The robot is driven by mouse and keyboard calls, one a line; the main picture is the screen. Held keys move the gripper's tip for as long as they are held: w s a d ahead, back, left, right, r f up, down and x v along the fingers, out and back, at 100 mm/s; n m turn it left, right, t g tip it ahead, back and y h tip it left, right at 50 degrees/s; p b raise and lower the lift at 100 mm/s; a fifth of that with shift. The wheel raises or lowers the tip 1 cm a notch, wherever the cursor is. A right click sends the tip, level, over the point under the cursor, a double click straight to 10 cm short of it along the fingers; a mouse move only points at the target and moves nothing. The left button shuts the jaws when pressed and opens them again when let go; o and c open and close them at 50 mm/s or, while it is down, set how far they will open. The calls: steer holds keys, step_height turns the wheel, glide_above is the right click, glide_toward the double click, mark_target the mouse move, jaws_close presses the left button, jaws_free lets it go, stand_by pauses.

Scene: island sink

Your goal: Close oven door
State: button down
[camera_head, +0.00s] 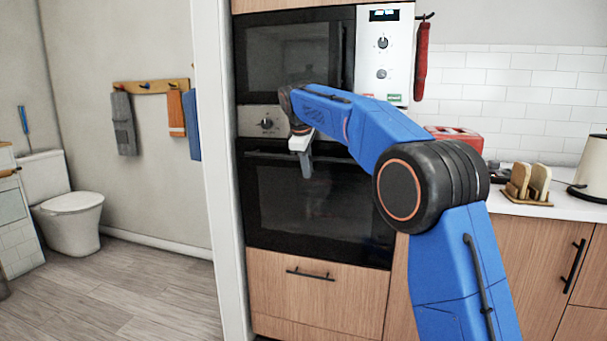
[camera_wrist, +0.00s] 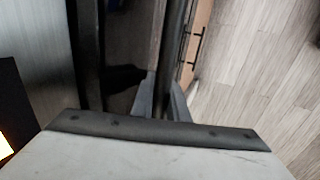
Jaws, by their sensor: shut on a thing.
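The oven door (camera_head: 325,210) is a black glass panel below the oven's control strip. It stands upright, shut or nearly so; I cannot tell whether a gap is left at its top. Its dark handle (camera_head: 268,156) runs along the top edge. My gripper (camera_head: 306,170) reaches down at the door's top and covers part of the handle. In the wrist view my gripper (camera_wrist: 162,98) has its two grey fingers closed around a dark bar (camera_wrist: 175,55), which looks like the door handle. The exact contact is partly hidden behind the gripper body.
A microwave (camera_head: 292,55) sits above the oven, and a wooden drawer (camera_head: 315,290) is below it. A counter with toast slices in a rack (camera_head: 528,185) is at right. A white wall edge (camera_head: 212,150) stands close at left. The floor (camera_head: 130,290) at left is clear.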

steer(key=shift+w+d+r, duration=0.1)
steer(key=shift+w+d, duration=0.15)
steer(key=shift+w, duration=0.25)
steer(key=shift+w+d+r, duration=0.1)
steer(key=shift+w+d, duration=0.15)
steer(key=shift+w, duration=0.25)
steer(key=c, duration=2)
jaws_free()
steer(key=shift+r, duration=0.15)
steer(key=v, duration=1.7)
steer(key=shift+s+a, duration=0.2)
steer(key=shift+s, duration=0.25)
